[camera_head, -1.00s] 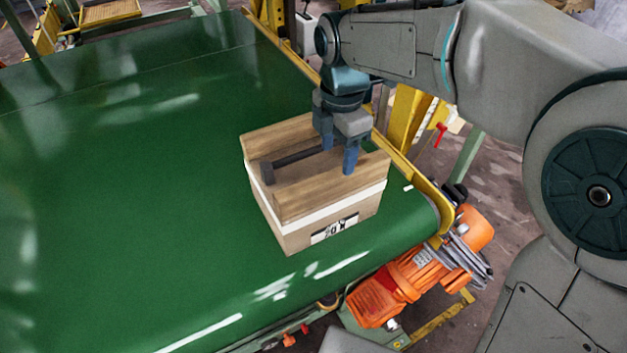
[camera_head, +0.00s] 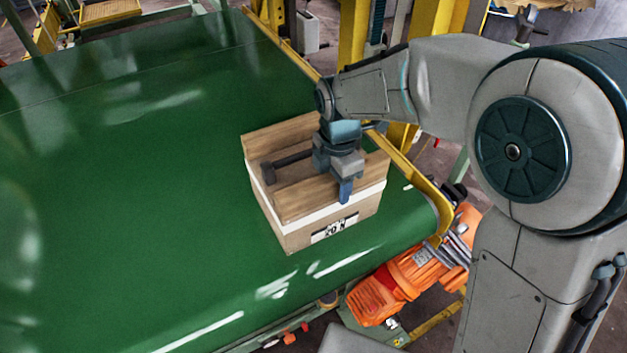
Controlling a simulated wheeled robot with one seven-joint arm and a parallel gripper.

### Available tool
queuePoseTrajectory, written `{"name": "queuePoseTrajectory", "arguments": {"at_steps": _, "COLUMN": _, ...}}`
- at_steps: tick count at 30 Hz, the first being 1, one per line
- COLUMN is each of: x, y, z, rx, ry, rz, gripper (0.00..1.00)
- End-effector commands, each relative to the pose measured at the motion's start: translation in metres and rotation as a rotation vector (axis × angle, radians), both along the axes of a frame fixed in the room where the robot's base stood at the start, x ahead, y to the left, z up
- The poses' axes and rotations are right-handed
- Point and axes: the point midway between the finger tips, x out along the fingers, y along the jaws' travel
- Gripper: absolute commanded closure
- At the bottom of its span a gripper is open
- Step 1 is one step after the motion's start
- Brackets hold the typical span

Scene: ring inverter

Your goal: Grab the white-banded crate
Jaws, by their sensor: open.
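The white-banded crate (camera_head: 302,228) is a light wooden box with a white band around its upper part and a black-and-white label on its front face. It sits upright on the green conveyor belt near its right end. A dark bar handle (camera_head: 292,159) spans its open top. My gripper (camera_head: 343,185) is open and points down at the crate's top. One blue finger shows in front of the near wooden panel; the other is largely hidden. I cannot tell whether the handle lies between the fingers.
The green belt (camera_head: 120,210) is clear to the left of the crate. A yellow side rail (camera_head: 415,180) runs along the belt's right edge behind my gripper. An orange motor (camera_head: 400,285) sits below the belt's end. Yellow posts stand behind.

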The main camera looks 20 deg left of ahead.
Motion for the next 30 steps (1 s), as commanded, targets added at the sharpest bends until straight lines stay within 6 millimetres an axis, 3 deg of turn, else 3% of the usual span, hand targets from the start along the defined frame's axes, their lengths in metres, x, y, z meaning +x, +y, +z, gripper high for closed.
{"name": "queuePoseTrajectory", "arguments": {"at_steps": 1, "x": 0.0001, "y": -0.0001, "z": 0.0002, "rx": 0.000, "ry": 0.000, "rz": 0.000, "gripper": 0.52}}
{"name": "queuePoseTrajectory", "arguments": {"at_steps": 6, "x": 0.0001, "y": -0.0001, "z": 0.0004, "rx": 0.000, "ry": 0.000, "rz": 0.000, "gripper": 0.99}}
{"name": "queuePoseTrajectory", "arguments": {"at_steps": 30, "x": 0.0002, "y": -0.0001, "z": 0.0009, "rx": 0.000, "ry": 0.000, "rz": 0.000, "gripper": 1.00}}
